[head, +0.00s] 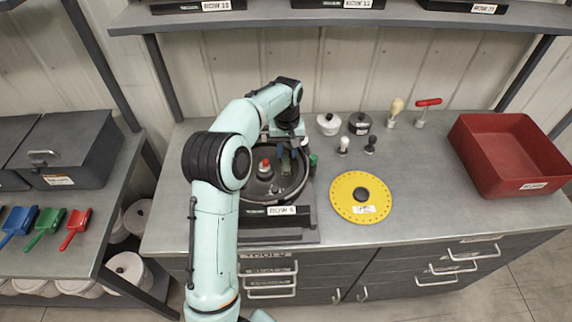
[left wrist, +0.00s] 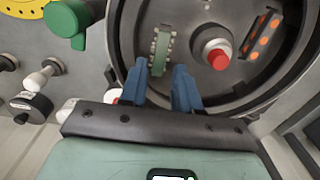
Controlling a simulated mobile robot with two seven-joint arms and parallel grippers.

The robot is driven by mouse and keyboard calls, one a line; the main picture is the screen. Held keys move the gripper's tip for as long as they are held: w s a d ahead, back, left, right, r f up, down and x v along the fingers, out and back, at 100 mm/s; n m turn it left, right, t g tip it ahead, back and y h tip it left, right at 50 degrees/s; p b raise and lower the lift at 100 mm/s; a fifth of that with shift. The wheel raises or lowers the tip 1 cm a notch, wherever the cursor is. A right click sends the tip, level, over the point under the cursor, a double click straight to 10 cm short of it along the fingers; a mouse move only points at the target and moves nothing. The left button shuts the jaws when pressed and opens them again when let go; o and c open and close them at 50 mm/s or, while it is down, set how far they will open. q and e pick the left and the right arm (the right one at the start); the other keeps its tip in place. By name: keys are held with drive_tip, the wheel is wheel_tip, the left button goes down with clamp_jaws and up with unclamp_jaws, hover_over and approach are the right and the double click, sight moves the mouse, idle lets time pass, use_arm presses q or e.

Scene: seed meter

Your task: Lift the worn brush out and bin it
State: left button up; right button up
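The seed meter (head: 248,195) is an open round dark housing on the bench, labelled ROW 8 or similar. In the left wrist view a green strip with pale bristled edges, seemingly the worn brush (left wrist: 161,50), sits inside the housing (left wrist: 122,40). My left gripper (head: 287,158) is over the housing. Its blue fingers (left wrist: 160,88) are apart, with the near end of the brush between or just beyond their tips; contact cannot be told. A red open-topped bin (head: 510,155) stands at the bench's right; its label is too small to read. My right gripper is not in view.
A red-tipped hub (left wrist: 217,57), an orange-dotted dark part (left wrist: 260,35) and a green knob (left wrist: 68,22) are close to the fingers. A yellow disc (head: 345,205) lies to the right. Small pots (head: 329,124) and hand tools (head: 422,112) stand behind; a shelf (head: 330,18) overhangs.

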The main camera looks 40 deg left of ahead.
sight(286, 166)
use_arm(q)
drive_tip(key=f, duration=0.4)
drive_tip(key=shift+s+d+f, duration=0.15)
drive_tip(key=shift+s+f, duration=0.2)
drive_tip(key=shift+f, duration=0.05)
drive_tip(key=shift+w+f, duration=0.1)
drive_tip(key=shift+f, duration=0.3)
drive_tip(key=shift+c, duration=0.3)
clamp_jaws()
